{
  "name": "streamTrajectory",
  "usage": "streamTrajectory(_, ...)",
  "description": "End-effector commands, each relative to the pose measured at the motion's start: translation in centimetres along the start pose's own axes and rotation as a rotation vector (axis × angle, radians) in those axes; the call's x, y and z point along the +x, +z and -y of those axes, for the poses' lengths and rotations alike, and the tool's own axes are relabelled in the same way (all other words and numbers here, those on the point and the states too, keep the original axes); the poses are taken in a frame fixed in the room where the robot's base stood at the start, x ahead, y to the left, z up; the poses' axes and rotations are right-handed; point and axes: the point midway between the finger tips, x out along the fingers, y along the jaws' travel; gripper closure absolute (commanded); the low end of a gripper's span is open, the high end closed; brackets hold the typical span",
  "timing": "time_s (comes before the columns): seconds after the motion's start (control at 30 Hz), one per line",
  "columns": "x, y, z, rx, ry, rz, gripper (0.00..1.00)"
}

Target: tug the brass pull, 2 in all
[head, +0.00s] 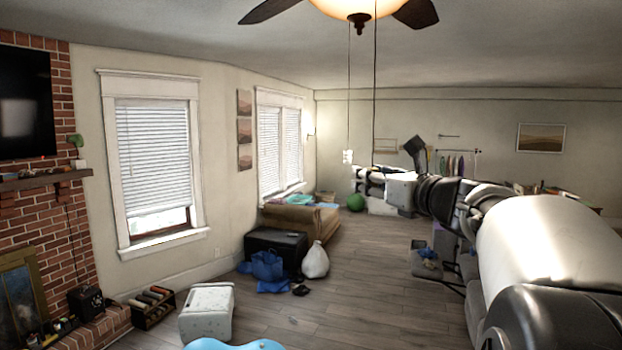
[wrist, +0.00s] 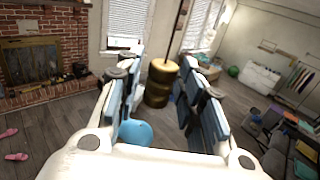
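The brass pull (wrist: 158,84) is a golden-brown cylinder, seen in the wrist view between the two fingers of my gripper (wrist: 160,82). The fingers with their blue-grey pads stand apart on either side of it. A gap shows on its left; on its right it looks close to the finger, and I cannot tell whether they touch. In the head view my gripper (head: 364,181) is at the lower end of the right cord (head: 374,90) from the ceiling fan (head: 357,8). The brass pull itself is not clear there.
A second cord left of it ends in a small white pull (head: 348,157), close to my gripper. Below are a white box (head: 207,312), a black chest (head: 276,250) and a white bag (head: 315,261). The brick fireplace (head: 40,230) is at left. The air around the cords is otherwise clear.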

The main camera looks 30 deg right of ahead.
Motion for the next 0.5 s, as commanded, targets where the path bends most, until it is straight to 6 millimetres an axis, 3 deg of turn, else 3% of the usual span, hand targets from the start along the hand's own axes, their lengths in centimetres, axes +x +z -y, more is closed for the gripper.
streamTrajectory(0.33, -0.01, 0.00, -0.01, 0.000, 0.000, 0.000, 0.91)
streamTrajectory(0.5, -0.01, -0.05, -0.01, 0.000, 0.000, 0.000, 0.92)
